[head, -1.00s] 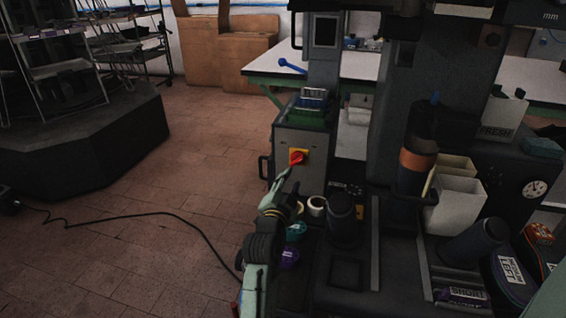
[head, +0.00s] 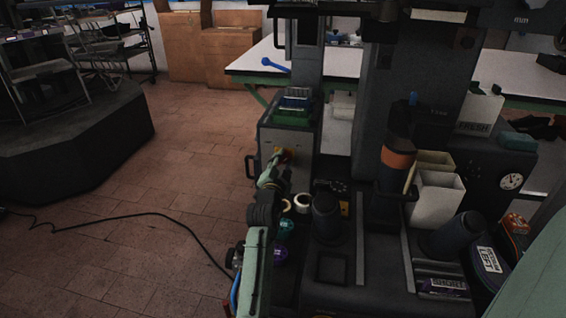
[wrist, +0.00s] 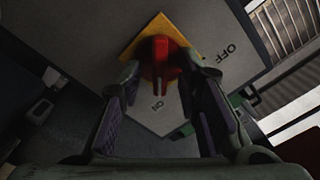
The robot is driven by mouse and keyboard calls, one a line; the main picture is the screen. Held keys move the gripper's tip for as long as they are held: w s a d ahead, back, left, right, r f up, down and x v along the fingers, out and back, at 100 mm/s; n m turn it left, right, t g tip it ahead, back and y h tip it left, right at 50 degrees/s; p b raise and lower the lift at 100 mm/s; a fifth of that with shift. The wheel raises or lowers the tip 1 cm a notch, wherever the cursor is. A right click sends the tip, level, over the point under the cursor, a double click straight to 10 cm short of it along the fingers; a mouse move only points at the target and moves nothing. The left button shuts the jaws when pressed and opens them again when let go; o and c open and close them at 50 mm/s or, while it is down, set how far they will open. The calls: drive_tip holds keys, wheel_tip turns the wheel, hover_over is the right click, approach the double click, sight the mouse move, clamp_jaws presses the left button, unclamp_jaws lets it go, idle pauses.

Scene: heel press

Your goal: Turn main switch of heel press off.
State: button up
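The knob's long side lines up toward the ON mark. In the head view the yellow plate (head: 291,154) shows on the grey box at the press's left side, and my gripper (head: 277,160) covers most of the knob. In the wrist view my gripper (wrist: 161,78) is open, one finger on each side of the knob. Whether the fingers touch it cannot be told.
Green and blue boxes (head: 294,107) sit on top of the switch box. A dark cylinder (head: 326,215) and tape rolls stand on the press base close to my arm. A black cable (head: 150,220) crosses the open brick floor at left.

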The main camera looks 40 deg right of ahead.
clamp_jaws()
drive_tip(key=shift+n, duration=0.4)
drive_tip(key=n, duration=0.2)
drive_tip(key=shift+n+b, duration=0.35)
drive_tip(key=shift+n, duration=0.05)
drive_tip(key=n, duration=0.3)
drive_tip(key=shift+w+a+r+n, duration=0.1)
drive_tip(key=shift+n, duration=0.3)
drive_tip(key=n+p, duration=0.1)
drive_tip(key=n, duration=0.4)
drive_tip(key=shift+w+a, duration=0.1)
drive_tip(key=n+p, duration=0.1)
drive_tip(key=n, duration=0.4)
drive_tip(key=shift+w+a+p, duration=0.1)
drive_tip(key=shift+p, duration=0.2)
drive_tip(key=shift+n, duration=0.3)
